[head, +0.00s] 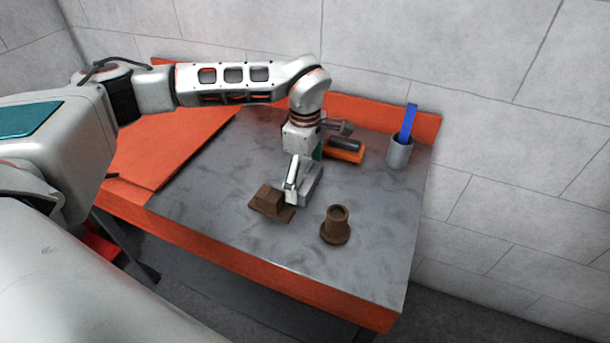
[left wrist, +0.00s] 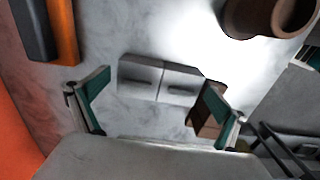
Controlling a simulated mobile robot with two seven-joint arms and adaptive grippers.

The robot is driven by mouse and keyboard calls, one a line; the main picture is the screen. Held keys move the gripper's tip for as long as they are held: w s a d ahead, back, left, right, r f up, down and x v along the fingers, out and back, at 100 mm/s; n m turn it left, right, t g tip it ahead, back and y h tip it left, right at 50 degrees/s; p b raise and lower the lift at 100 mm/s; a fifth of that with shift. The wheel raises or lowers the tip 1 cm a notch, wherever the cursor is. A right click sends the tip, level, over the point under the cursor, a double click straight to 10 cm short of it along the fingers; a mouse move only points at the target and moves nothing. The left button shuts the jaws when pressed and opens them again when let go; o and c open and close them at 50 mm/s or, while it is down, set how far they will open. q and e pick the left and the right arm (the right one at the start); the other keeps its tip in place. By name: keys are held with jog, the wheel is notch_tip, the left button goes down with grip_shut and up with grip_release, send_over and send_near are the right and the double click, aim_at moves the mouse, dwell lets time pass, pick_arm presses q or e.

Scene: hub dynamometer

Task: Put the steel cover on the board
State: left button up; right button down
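A pale grey metal block, which looks like the steel cover (head: 312,188), stands on the grey table top under my left gripper (head: 304,174). In the left wrist view the cover (left wrist: 160,80) shows as two joined pale faces between the spread fingers of my left gripper (left wrist: 158,84). Gaps show on both sides, so the gripper is open and not closed on it. An orange board-like panel (head: 165,150) lies at the table's left; I cannot tell whether it is the board named. My right gripper is not in view.
A brown stepped block (head: 268,200) sits close left of the gripper. A brown flanged hub (head: 336,226) stands at front right. An orange block with a dark top (head: 344,152) and a grey cup (head: 400,152) with a blue tool (head: 408,124) stand behind. The front table area is clear.

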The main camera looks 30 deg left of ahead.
aim_at(305, 175)
pick_arm(q)
notch_tip(305, 175, up, 12)
jog(key=shift+r, duration=0.15)
dwell(0.5)
dwell(0.4)
